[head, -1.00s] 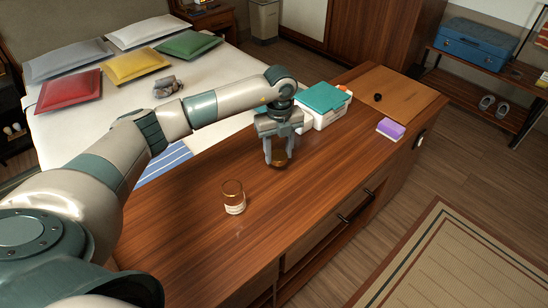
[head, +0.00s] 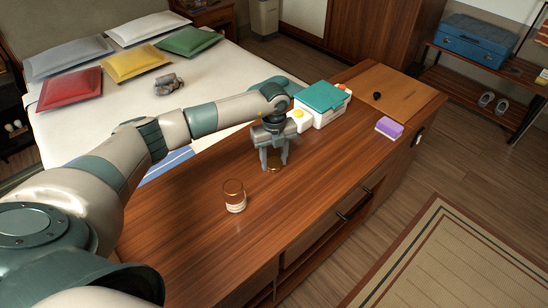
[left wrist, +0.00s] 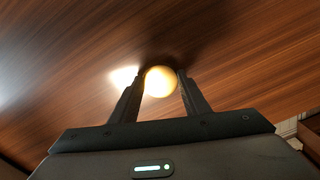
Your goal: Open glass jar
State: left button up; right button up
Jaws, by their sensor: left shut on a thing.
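A small glass jar (head: 234,200) with a pale label stands upright on the wooden counter in the head view. It looks clear, and I see no lid on its rim. My left gripper (head: 273,164) is to the right of and beyond the jar, apart from it, with its fingers pointing down. It is shut on a round golden lid (left wrist: 161,81), which shows between the fingertips in the left wrist view. The lid is low over the counter; I cannot tell whether it touches the wood. My right gripper is not in view.
A white box with a teal lid (head: 321,96) stands beyond the gripper. A purple and white sponge (head: 389,127) lies near the counter's right edge, and a wooden board (head: 400,92) with a small dark object is at the far end. The counter around the jar is clear.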

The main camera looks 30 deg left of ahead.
aim_at(274, 162)
pick_arm(q)
jog(key=shift+f, duration=0.15)
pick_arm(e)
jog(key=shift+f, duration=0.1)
pick_arm(q)
jog(key=o, duration=1.2)
jog(key=shift+r, duration=0.25)
jog(key=shift+w+r, duration=0.1)
jog(key=shift+r, duration=0.1)
notch_tip(274, 162, up, 5)
jog(key=shift+f+b, duration=0.15)
jog(key=shift+b, duration=0.95)
jog(key=shift+r+b, duration=0.9)
jog(key=shift+r, duration=2.5)
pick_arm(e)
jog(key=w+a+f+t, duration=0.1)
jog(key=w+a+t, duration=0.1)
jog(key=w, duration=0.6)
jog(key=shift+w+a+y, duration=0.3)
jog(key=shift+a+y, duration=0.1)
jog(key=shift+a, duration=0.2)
